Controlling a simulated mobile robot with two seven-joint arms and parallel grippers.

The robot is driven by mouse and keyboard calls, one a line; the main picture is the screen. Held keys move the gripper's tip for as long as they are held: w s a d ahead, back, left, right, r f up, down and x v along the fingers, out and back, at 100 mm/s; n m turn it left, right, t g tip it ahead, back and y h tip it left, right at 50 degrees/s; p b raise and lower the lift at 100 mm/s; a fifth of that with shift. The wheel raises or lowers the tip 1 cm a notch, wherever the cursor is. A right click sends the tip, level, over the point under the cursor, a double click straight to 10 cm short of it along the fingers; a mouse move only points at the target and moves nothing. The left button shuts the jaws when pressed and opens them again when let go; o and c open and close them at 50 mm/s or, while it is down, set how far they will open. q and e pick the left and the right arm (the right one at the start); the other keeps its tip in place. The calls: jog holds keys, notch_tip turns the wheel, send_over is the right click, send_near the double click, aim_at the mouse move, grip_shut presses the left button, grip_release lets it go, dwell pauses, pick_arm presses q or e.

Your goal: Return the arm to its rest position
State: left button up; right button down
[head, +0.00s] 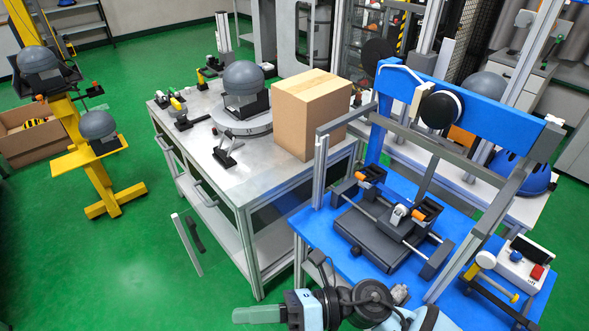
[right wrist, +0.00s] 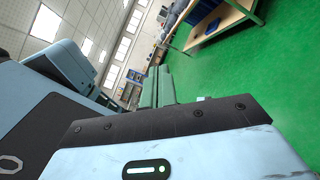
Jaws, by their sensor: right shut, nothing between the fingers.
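My right gripper (head: 240,315) is at the bottom of the head view, its greenish fingers together and pointing left, with nothing between them. My right arm comes in from the bottom right behind it. The gripper is over the green floor, in front of the blue drop tower bench and apart from it. In the right wrist view its fingers (right wrist: 158,87) also lie together and empty. My left gripper is not in view.
The blue drop tower (head: 480,85) stands at the right, with a control box (head: 520,262) near its front. A metal table (head: 195,145) holds a cardboard box (head: 308,110). A yellow stand (head: 88,160) is at the left. The floor at lower left is clear.

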jog(key=w+d+f+m+t+h, duration=0.3)
jog(key=d+m+t, duration=0.2)
jog(key=m+t, duration=0.6)
jog(key=w+d+f+m+t+h, duration=0.3)
jog(key=d+m+t, duration=0.3)
jog(key=m, duration=0.9)
jog(key=s+d+f+m+g+h, duration=0.3)
jog(key=s+d+f+m+h, duration=0.2)
jog(key=s+d+f+m, duration=0.3)
jog(key=s+d+f+m+g+h, duration=0.3)
jog(key=s+d+f+m+h, duration=0.2)
jog(key=f, duration=0.8)
jog(key=s+d+m, duration=0.3)
jog(key=s, duration=0.1)
jog(key=shift+m+h, duration=0.3)
jog(key=shift+m, duration=0.1)
jog(key=shift+f, duration=0.1)
